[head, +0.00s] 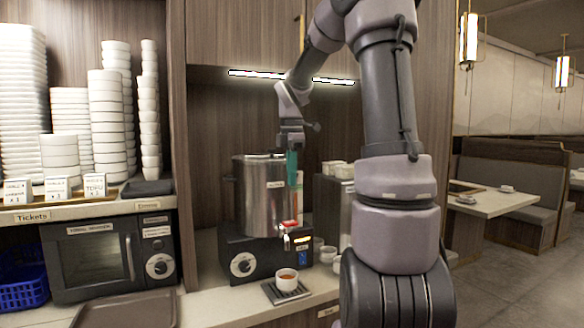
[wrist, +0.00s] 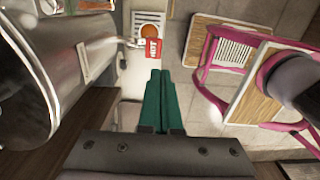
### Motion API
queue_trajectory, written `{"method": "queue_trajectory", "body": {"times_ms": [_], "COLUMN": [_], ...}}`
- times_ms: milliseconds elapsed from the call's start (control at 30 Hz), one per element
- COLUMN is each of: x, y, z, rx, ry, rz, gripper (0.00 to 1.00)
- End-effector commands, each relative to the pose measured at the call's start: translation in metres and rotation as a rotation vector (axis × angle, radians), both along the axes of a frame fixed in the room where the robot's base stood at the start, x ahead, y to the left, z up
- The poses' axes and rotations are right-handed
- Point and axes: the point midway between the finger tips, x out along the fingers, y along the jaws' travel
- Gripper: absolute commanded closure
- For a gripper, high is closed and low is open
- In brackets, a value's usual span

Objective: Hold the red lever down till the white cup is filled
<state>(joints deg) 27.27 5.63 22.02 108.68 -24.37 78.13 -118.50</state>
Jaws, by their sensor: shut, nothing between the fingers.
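The white cup (head: 287,283) stands upright on the drip tray below the tap of the steel urn (head: 262,200). Brown-orange liquid shows inside it; the exact level is hard to tell. The red lever (head: 288,224) is on the tap above the cup. In the wrist view the red lever (wrist: 153,49), marked HOT, lies just beyond the fingertips, with the cup (wrist: 140,31) below it. My gripper (head: 292,184) has green fingers that are shut and empty, pointing down above the lever and apart from it. The fingers also show in the wrist view (wrist: 160,74).
The urn's body stands close to the left of my gripper. The drip tray (head: 274,296) sits near the counter's front edge. Small cups (head: 327,254) stand right of the tap. A microwave (head: 100,258) and stacked bowls are at the left. Pink-framed chairs (wrist: 212,62) show in the wrist view.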

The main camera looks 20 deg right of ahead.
Motion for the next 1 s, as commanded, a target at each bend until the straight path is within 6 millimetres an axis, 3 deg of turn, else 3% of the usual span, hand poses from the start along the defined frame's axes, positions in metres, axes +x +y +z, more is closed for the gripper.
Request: {"method": "queue_trajectory", "body": {"times_ms": [233,767,867,1000], "x": [0.0,0.0,-0.005,-0.029], "y": [0.0,0.0,0.005,0.022], "z": [0.025,0.026,0.03,0.042], "rx": [-0.001,-0.001,-0.006,-0.007], "ry": [-0.001,0.0,-0.014,-0.081], "rz": [0.002,0.0,-0.042,-0.252], "gripper": [1.0,1.0,1.0,1.0]}}
